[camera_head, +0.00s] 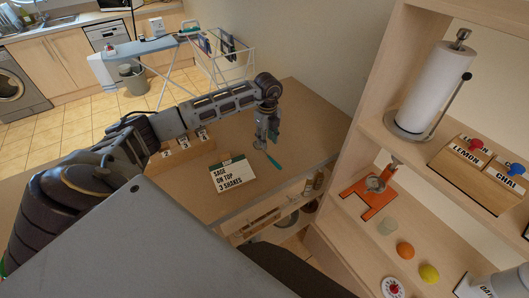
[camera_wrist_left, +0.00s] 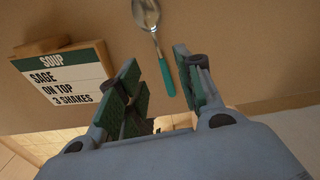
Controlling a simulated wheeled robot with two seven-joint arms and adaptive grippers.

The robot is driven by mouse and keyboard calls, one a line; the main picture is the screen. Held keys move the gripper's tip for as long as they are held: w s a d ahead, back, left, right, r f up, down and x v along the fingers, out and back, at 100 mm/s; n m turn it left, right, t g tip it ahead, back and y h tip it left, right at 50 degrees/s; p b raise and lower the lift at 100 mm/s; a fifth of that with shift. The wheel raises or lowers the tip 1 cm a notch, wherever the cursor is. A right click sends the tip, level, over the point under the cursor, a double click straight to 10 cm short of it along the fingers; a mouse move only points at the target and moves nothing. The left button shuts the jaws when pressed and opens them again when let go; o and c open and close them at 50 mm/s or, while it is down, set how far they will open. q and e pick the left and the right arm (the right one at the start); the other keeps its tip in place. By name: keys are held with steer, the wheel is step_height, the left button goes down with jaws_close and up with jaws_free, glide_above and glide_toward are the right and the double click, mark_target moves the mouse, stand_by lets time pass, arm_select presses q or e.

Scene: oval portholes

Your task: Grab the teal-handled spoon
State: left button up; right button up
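The teal-handled spoon (camera_head: 273,162) lies on the wooden counter, its handle pointing toward the lower right in the head view. In the left wrist view the spoon (camera_wrist_left: 167,77) has its silver bowl at the top and its teal handle end appearing between my fingers, nearer the right one. My left gripper (camera_head: 267,138) is above the counter by the spoon, pointing down. The left gripper (camera_wrist_left: 156,60) is open, with a gap between its green-padded fingers. I cannot tell how high the fingertips are above the spoon. My right gripper is not in view.
A recipe card (camera_head: 232,176) reading "SAGE ON TOP 3 SHAKES" lies left of the spoon. A wooden block with numbered cards (camera_head: 185,149) stands behind it. A shelf unit (camera_head: 345,150) with a paper towel roll (camera_head: 436,88) stands to the right. The counter right of the spoon is clear.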

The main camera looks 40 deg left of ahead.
mark_target(267, 154)
arm_select(q)
steer(key=shift+f, duration=1.1)
steer(key=shift+f+p, duration=0.6)
steer(key=shift+f, duration=0.3)
steer(key=shift+f+p, duration=0.35)
steer(key=shift+f, duration=1.35)
jaws_close()
